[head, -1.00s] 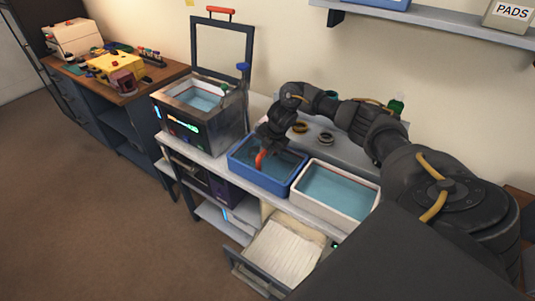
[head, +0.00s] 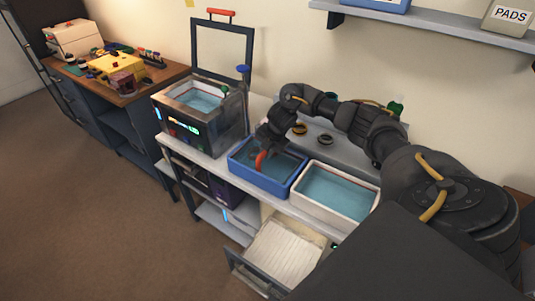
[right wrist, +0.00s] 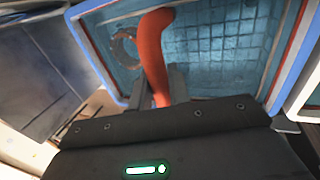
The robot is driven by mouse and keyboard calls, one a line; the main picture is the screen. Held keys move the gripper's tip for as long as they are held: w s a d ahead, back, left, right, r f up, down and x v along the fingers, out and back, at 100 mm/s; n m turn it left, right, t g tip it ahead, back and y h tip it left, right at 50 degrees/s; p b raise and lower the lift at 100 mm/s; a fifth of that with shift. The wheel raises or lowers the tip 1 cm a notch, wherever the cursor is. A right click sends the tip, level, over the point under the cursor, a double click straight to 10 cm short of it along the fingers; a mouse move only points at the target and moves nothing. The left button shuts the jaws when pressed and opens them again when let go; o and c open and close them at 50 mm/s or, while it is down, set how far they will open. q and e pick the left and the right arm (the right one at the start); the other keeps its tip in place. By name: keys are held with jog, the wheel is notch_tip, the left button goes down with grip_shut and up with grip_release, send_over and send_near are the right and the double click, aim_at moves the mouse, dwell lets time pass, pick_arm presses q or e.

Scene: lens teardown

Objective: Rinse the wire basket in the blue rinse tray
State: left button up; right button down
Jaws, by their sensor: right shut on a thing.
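The blue rinse tray (head: 292,186) stands on the bench and holds blue-green water. My right gripper (head: 262,151) is low over it, pointing down, shut on the orange-red handle (head: 260,162) of the wire basket. In the right wrist view the handle (right wrist: 152,50) runs up between the fingers, and the basket's wire mesh (right wrist: 220,50) shows within the tray's blue rim (right wrist: 95,65). A ring-shaped part (right wrist: 122,45) lies beside the handle, seemingly in the basket. The basket's depth in the water is hard to tell. My left gripper is not in view.
A white tray (head: 322,215) of water stands right of the blue tray. A metal bath (head: 195,130) with its framed lid (head: 250,60) raised stands to the left. Two rings (head: 325,139) lie behind. An open drawer (head: 262,285) juts out below.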

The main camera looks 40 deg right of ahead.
jog(key=shift+r+p, duration=4.05)
jog(key=shift+r, duration=0.8)
